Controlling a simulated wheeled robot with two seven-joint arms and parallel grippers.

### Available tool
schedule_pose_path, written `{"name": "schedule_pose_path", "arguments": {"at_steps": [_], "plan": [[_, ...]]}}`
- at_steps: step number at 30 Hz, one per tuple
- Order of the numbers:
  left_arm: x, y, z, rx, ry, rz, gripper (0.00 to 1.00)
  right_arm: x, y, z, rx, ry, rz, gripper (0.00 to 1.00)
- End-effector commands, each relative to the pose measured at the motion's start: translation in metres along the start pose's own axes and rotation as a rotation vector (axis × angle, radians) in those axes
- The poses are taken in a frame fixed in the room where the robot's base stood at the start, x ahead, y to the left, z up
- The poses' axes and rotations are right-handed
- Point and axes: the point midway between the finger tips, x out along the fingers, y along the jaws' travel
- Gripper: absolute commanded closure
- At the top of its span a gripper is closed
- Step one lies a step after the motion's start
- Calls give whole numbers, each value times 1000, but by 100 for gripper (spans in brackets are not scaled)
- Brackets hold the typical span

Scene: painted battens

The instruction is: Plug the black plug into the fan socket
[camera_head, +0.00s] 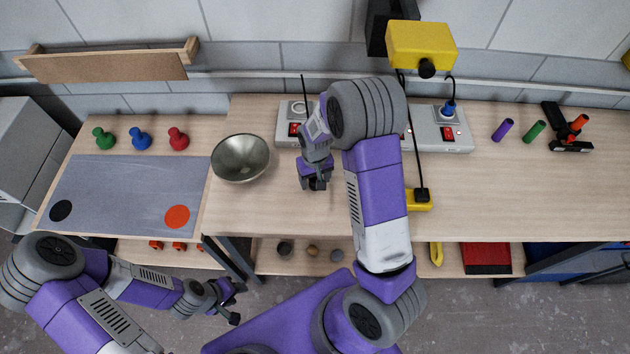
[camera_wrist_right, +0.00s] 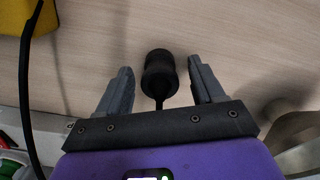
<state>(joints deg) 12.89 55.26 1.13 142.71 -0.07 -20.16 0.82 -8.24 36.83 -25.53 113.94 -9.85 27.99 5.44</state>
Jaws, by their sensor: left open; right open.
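The black plug (camera_wrist_right: 159,74) lies on the wooden table between the fingers of my right gripper (camera_wrist_right: 160,78), which is open and not visibly touching it. Its cord runs back toward the gripper body. In the head view my right gripper (camera_head: 315,184) points down at the table in front of the grey socket strip (camera_head: 425,139), hiding the plug. My arm hides the strip's middle, and I cannot tell which socket is the fan's. My left gripper (camera_head: 227,303) is open and empty, low in front of the table.
A metal bowl (camera_head: 240,158) stands left of my right gripper. A yellow block (camera_head: 418,200) with a black cable lies to its right, and a yellow box (camera_head: 420,45) hangs above the strip. Purple (camera_head: 503,130) and green (camera_head: 534,132) cylinders stand at the right.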

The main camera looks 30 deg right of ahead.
Motion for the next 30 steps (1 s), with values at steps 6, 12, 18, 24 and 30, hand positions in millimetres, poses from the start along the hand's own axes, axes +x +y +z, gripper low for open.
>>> {"name": "schedule_pose_path", "arguments": {"at_steps": [6, 12, 18, 24, 30], "plan": [[0, 0, 0, 0, 0, 0, 57, 0, 0, 0, 0, 0, 0, 54], [0, 0, 0, 0, 0, 0, 57, 0, 0, 0, 0, 0, 0, 85], [0, 0, 0, 0, 0, 0, 57, 0, 0, 0, 0, 0, 0, 88], [-1, 0, 0, 0, 0, 0, 57, -9, 0, -1, 0, 2, 0, 88], [-4, 2, 0, 0, 0, 0, 57, -48, 0, -1, -1, 6, -1, 88]]}}
